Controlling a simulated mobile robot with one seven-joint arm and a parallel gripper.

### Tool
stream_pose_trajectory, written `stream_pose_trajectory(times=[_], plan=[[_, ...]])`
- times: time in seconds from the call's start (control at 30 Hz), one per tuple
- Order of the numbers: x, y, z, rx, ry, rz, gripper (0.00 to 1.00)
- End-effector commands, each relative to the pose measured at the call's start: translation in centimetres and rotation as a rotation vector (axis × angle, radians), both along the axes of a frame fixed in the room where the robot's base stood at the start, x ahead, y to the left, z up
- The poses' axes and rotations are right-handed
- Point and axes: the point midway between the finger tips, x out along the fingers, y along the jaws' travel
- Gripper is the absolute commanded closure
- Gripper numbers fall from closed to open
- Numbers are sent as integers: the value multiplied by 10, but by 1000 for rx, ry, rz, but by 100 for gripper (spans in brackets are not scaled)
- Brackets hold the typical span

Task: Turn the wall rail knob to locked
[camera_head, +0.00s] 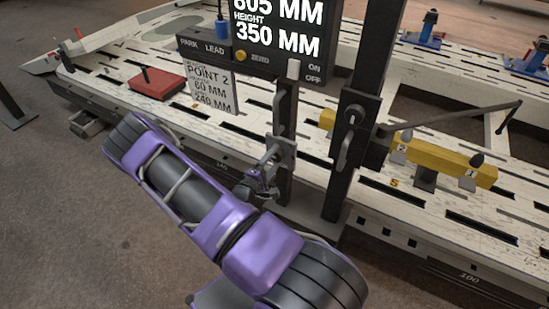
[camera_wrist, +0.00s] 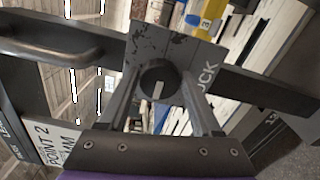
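The wall rail knob (camera_wrist: 160,81) is a dark round knob with a pale pointer line, on a worn grey plate (camera_wrist: 150,45). The lettering "LOCK" (camera_wrist: 207,78) shows to its right in the wrist view; part of it may be hidden by a finger. The line points roughly up and down in that view, not at the lettering. In the head view the plate (camera_head: 281,152) is on a dark post below the display. My gripper (camera_wrist: 163,95) has its fingers apart, one each side of the knob; I see no clear contact. In the head view my gripper (camera_head: 262,180) is close in front of the plate.
A display box (camera_head: 278,30) sits above the post, with a dark upright and lever (camera_head: 350,140) to its right. A yellow bar (camera_head: 450,165) lies on the slotted bench (camera_head: 395,200). A point card (camera_head: 212,90) and red block (camera_head: 157,84) are left.

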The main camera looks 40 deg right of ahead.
Motion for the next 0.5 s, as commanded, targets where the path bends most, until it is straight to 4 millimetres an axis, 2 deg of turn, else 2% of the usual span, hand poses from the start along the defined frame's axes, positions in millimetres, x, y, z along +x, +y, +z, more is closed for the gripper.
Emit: stream_pose_trajectory(times=[0.03, 0.1, 0.37, 0.5], plan=[[0, 0, 0, 0, 0, 0, 23], [0, 0, 0, 0, 1, 0, 11], [0, 0, 0, -1, 2, 0, 11], [-2, 7, 0, 0, 1, 1, 11]])
